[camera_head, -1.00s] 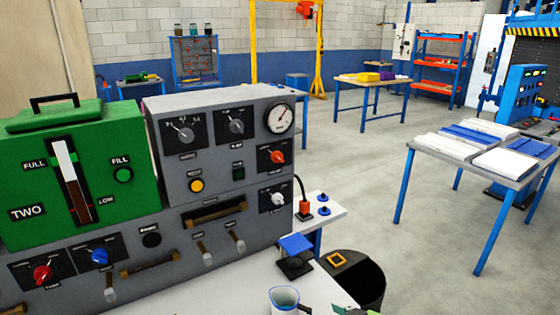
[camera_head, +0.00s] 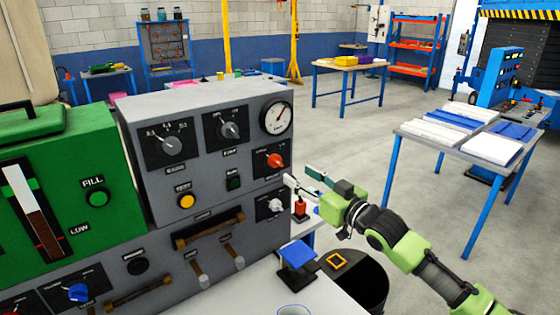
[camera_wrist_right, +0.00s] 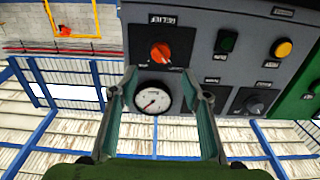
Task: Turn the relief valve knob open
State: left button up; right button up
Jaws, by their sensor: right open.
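The relief valve knob (camera_head: 275,160) is a small orange-red knob on a black plate at the right side of the grey panel, below the round gauge. In the right wrist view the orange knob (camera_wrist_right: 161,53) shows beside the RELIEF label, beyond the open fingers. My right gripper (camera_head: 299,177) is open and empty, its fingertips just right of and slightly below the knob. In the wrist view its two fingers (camera_wrist_right: 160,82) stand wide apart, with the gauge (camera_wrist_right: 153,98) between them. I see no contact with the knob. My left gripper is not in view.
A white-grey knob (camera_head: 275,205) sits just below the relief knob. A yellow button (camera_head: 187,201) and a dark green button (camera_head: 233,182) lie to its left. A green tank unit (camera_head: 65,190) stands left. A black bin (camera_head: 362,280) is below my right arm.

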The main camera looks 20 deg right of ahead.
aim_at(280, 164)
jog(key=p+x, duration=0.1)
jog(key=x, duration=0.3)
jog(key=shift+w+a+r, duration=0.1)
jog(key=shift+w+a, duration=0.05)
jog(key=shift+w, duration=0.15)
jog(key=x, duration=0.3)
jog(key=shift+w+a+p, duration=0.1)
jog(key=shift+w+p, duration=0.2)
jog(key=shift+w+a, duration=0.1)
jog(key=shift+w, duration=0.25)
jog(key=shift+w+a+f, duration=0.1)
jog(key=shift+w+f, duration=0.1)
jog(key=shift+f, duration=0.05)
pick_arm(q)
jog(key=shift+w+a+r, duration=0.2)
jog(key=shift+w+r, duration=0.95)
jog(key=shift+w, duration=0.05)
pick_arm(e)
jog(key=c, duration=1.1)
